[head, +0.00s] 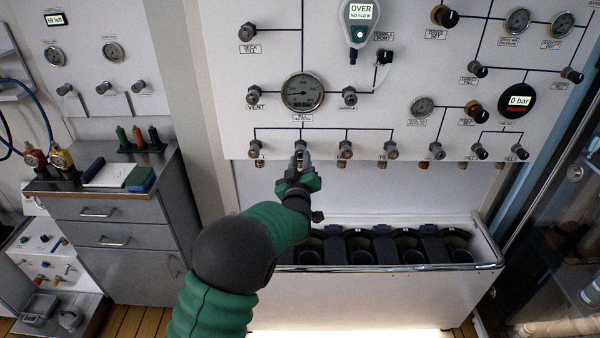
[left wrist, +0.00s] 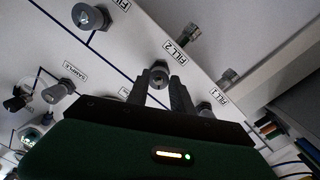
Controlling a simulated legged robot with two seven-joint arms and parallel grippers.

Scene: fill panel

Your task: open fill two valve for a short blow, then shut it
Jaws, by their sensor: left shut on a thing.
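The fill two valve is a grey knob on the white panel, marked by the FILL 2 label (left wrist: 175,51) in the left wrist view. Its knob (left wrist: 158,72) sits between my left gripper's dark fingers. My left gripper (head: 300,158) reaches up to it in the head view, shut on the knob and covering most of it. The fill pressure gauge (head: 302,92) is above. A handheld meter (head: 360,22) at the top reads OVER, NO FLOW. My right gripper is not in view.
Similar valves stand close on both sides, one on the left (head: 255,148) and one on the right (head: 345,148). Fittings hang along the panel's lower edge. A chrome-railed trough (head: 470,266) with dark holders is below. A grey cabinet (head: 105,215) stands at the left.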

